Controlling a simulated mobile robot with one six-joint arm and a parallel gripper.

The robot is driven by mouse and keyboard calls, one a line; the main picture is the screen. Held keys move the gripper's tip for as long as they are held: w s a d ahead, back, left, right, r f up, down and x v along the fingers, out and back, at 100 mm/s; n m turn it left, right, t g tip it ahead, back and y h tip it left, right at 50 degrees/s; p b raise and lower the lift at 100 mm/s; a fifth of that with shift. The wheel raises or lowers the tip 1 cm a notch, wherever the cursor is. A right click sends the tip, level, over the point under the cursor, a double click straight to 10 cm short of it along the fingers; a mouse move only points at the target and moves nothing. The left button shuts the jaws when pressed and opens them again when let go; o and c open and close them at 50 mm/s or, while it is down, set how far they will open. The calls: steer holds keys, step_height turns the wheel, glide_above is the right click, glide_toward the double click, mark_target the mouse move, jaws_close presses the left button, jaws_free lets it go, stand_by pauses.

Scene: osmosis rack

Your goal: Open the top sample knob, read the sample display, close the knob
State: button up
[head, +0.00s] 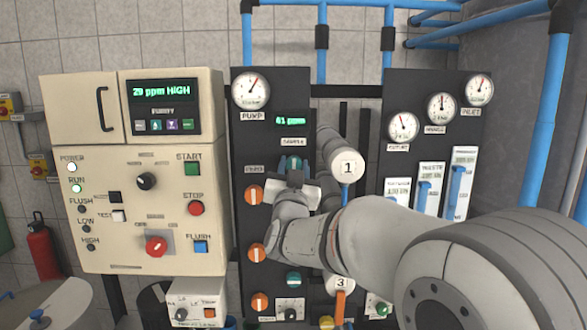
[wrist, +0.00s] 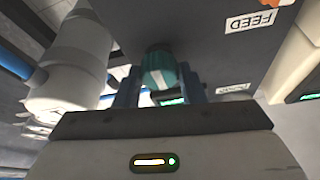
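The teal top sample knob (head: 292,163) is on the dark centre panel, below the SAMPLE label (head: 292,142). It also shows in the wrist view (wrist: 160,71), with a pale mark on it. My gripper (head: 290,179) is at this knob, and in the wrist view its two blue fingers (wrist: 160,86) stand one on each side of it. The fingers are very close to the knob; I cannot tell whether they touch it. The green sample display (head: 290,121) is lit above the label and reads about 01 ppm, its first digit unclear.
Orange knobs (head: 256,195) run down the left of the panel. A white cylinder (head: 347,167) marked 1 stands close to the right of my gripper. The cream control box (head: 130,180) is at left, its display reading about 29 ppm HIGH. Gauges and flow meters (head: 425,190) are at right.

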steer(key=c, duration=0.5)
steer(key=shift+f+m+b, duration=0.1)
steer(key=shift+m+b, duration=0.2)
steer(key=shift+b, duration=0.05)
steer(key=m+h+b, duration=0.1)
steer(key=m, duration=0.2)
steer(key=m+g+h+b, duration=0.1)
steer(key=m+h+b, duration=0.1)
steer(key=m, duration=0.1)
steer(key=m+g+h+b, duration=0.1)
steer(key=m+b, duration=0.1)
steer(key=m, duration=0.1)
steer(key=shift+a+m+h, duration=0.15)
steer(key=shift+m+h, duration=0.15)
steer(key=m, duration=0.2)
steer(key=m+g, duration=0.1)
steer(key=m, duration=0.1)
steer(key=m+g, duration=0.1)
steer(key=m, duration=0.1)
steer(key=shift+r+h, duration=0.3)
steer(key=m+g+p, duration=0.1)
steer(key=m, duration=0.2)
steer(key=shift+g+p, duration=0.3)
steer(key=shift+g, duration=0.1)
steer(key=shift+m+g+p, duration=0.3)
steer(key=shift+m+p, duration=0.05)
steer(key=shift+m, duration=0.55)
steer(key=shift+f, duration=0.1)
